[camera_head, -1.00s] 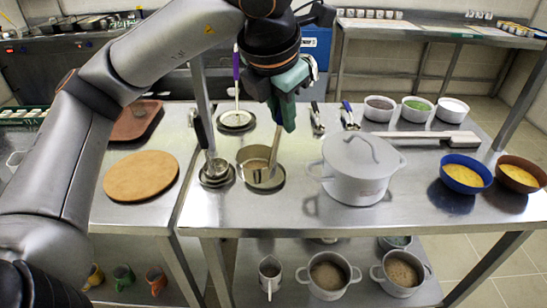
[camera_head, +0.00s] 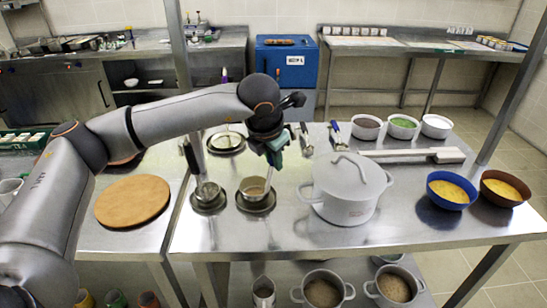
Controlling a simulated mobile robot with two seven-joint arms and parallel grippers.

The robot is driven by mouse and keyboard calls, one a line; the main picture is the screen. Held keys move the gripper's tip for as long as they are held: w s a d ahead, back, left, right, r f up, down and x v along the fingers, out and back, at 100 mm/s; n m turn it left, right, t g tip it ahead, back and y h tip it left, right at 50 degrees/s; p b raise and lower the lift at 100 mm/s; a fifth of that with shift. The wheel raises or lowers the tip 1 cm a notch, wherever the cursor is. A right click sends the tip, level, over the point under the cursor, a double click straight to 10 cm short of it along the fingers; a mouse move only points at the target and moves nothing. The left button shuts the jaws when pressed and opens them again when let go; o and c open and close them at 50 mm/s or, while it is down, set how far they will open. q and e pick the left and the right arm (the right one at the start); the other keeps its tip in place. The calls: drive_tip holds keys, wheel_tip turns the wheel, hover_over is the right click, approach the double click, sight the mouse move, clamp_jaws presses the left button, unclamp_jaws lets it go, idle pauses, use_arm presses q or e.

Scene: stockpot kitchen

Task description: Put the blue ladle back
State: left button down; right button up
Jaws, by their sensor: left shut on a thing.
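My left gripper (camera_head: 272,152) is shut on the upright handle of a ladle, above the steel table. A ladle with a black handle (camera_head: 191,158) stands in a holder (camera_head: 208,201) to the left. A purple-handled ladle (camera_head: 225,76) stands in a holder (camera_head: 226,143) farther back. My right gripper is not in view.
A lidded white stockpot (camera_head: 347,192) stands right of the held ladle. Blue-handled tongs (camera_head: 335,129) lie behind it. Several bowls stand farther right, including a blue bowl (camera_head: 451,191). A round wooden board (camera_head: 133,201) lies left. The table's front strip is clear.

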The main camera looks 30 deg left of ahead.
use_arm(q)
drive_tip(key=shift+f, duration=0.2)
drive_tip(key=shift+f+b, duration=0.2)
drive_tip(key=shift+b, duration=0.15)
drive_tip(key=c, duration=0.8)
unclamp_jaws()
drive_tip(key=shift+r, duration=0.1)
